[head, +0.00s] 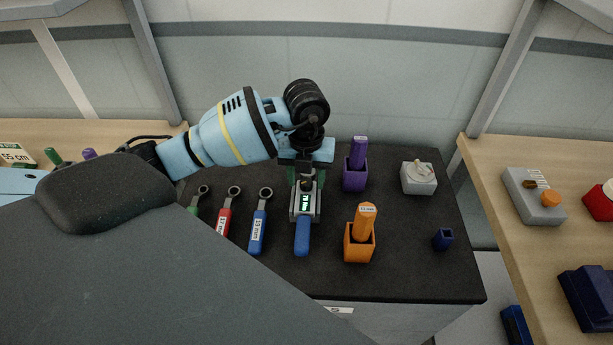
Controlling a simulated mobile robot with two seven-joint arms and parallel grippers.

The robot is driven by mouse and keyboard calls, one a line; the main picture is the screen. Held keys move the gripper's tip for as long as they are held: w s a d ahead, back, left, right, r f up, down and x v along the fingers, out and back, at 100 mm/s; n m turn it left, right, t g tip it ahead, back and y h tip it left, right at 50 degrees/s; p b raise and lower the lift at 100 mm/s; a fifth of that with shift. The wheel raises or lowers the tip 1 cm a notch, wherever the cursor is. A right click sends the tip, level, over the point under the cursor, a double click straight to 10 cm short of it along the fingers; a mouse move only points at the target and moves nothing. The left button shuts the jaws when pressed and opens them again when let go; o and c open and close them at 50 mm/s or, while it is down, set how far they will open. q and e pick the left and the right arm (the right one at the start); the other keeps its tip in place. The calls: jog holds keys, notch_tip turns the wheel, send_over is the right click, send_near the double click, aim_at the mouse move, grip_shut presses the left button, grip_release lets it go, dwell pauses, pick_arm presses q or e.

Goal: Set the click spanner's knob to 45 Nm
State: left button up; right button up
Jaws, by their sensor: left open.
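The click spanner, with its blue handle (302,238), lies in a grey holder on the black mat, handle toward the front. A small lit green display (305,203) shows on it, its digits too small to read. My left gripper (306,178) comes from above, pointing down at the far end of the display. It is open, around or just above a small dark knob (307,185); I cannot tell whether the fingers touch it. The gripper body partly hides the knob and the part behind. My right gripper is not in view.
Green, red (224,220) and blue (259,227) ring spanners lie to the left. My dark arm link covers the front left.

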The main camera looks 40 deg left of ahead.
pick_arm(q)
jog(key=c, duration=1)
jog(key=shift+m, duration=0.3)
